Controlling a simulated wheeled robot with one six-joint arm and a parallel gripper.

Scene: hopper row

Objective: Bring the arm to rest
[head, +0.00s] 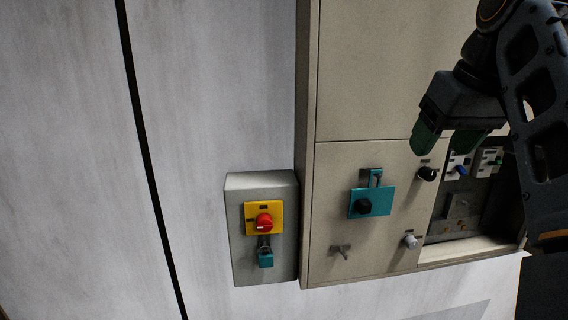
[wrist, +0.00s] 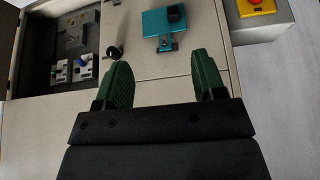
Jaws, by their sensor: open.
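My gripper (head: 447,143) hangs at the upper right of the head view, in front of the beige cabinet (head: 365,80). Its two green fingers are spread apart with nothing between them. In the wrist view my gripper (wrist: 163,82) shows both fingers open, pointing toward the cabinet panel. The teal plate with a black knob (wrist: 166,28) lies beyond the fingertips there, and a black knob (wrist: 115,52) shows just beyond the left finger. My arm comes in from the right edge of the head view and hides part of the cabinet.
A grey box (head: 240,262) with a yellow plate and red knob (head: 264,222) stands left of the cabinet. A teal padlock (head: 266,259) hangs below the knob. An open recess (head: 478,246) holds small switches. A light knob (head: 410,242) and small toggle (head: 341,251) protrude. Pale wall (head: 70,150) fills the left.

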